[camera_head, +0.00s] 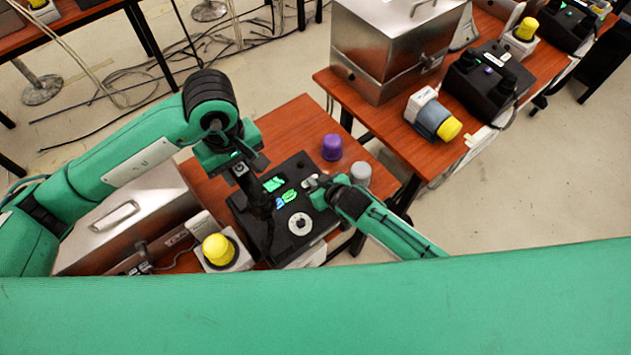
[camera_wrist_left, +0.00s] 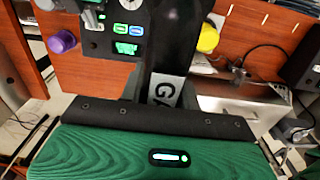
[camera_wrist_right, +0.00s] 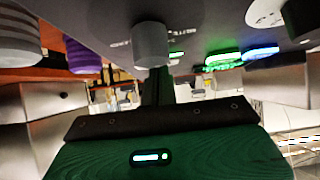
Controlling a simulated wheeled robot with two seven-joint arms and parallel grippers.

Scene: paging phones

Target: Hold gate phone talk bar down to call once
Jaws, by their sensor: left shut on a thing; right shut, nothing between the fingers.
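The black gate phone (camera_head: 262,238) sits on the small wooden table with a green screen (camera_head: 273,184), lit green and blue buttons and a white dial (camera_head: 299,224). My left gripper (camera_head: 243,172) is shut on its black handset (camera_wrist_left: 178,45), which carries a white label starting "GA" and stands raised over the phone. My right gripper (camera_head: 314,184) is shut and empty at the phone's far right edge. In the right wrist view a short grey cylinder (camera_wrist_right: 151,45) on the phone face is close by its fingertips; contact is unclear. I cannot make out the talk bar.
A purple cap (camera_head: 331,147) and a grey cap (camera_head: 360,172) stand beyond the phone. A yellow-topped unit (camera_head: 218,249) is at its near left. A metal box (camera_head: 385,45) and another black phone (camera_head: 487,82) are on the right table.

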